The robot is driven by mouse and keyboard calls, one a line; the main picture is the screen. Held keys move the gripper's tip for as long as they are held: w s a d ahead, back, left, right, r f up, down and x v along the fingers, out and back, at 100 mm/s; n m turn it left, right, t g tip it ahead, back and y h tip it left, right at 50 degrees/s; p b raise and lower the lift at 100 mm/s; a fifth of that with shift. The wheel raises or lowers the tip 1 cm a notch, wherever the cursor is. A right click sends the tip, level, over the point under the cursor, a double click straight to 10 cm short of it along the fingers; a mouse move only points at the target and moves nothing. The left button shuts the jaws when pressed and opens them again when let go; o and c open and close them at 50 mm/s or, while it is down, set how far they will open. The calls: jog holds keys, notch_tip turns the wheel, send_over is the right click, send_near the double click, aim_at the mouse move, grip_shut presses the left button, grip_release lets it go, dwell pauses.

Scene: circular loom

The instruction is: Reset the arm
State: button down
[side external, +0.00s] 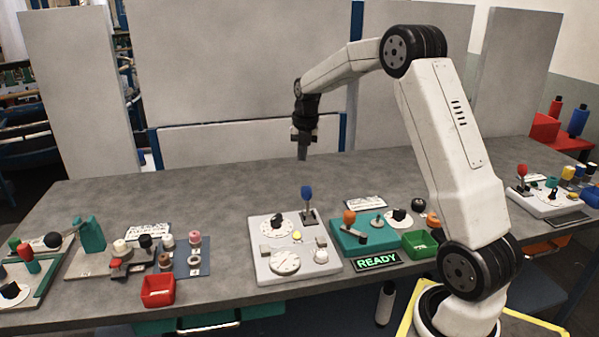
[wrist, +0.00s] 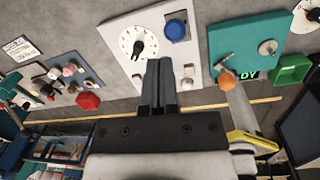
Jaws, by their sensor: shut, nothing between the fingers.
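My gripper (side external: 303,150) hangs pointing down above the back part of the grey table (side external: 200,192), clear of every panel. Its fingers are shut with nothing between them. In the wrist view my gripper (wrist: 158,65) shows as dark closed fingers overlapping the light grey panel in the picture. My arm reaches from its base at the right, up and across to the left.
A light grey panel (side external: 270,277) has a dial, gauge and blue-topped lever (side external: 307,196). A teal panel (side external: 352,240), green bin (side external: 420,244) and lit READY sign (side external: 377,262) stand beside it. A red bin (side external: 158,290) is at the left. The table's back is clear.

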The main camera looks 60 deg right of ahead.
jog(key=shift+a, duration=0.1)
jog(key=s+a+f+m, duration=0.2)
jog(key=a+m, duration=0.4)
jog(key=a, duration=0.1)
jog(key=s+a+f+m, duration=0.2)
jog(key=s+a+m, duration=0.1)
jog(key=a+m, duration=0.4)
jog(key=s+a+f+m+t, duration=0.1)
jog(key=s+a+f+m, duration=0.3)
jog(key=s+a+m, duration=0.8)
jog(key=shift+s+t, duration=0.15)
jog(key=shift+t, duration=0.15)
dwell(0.8)
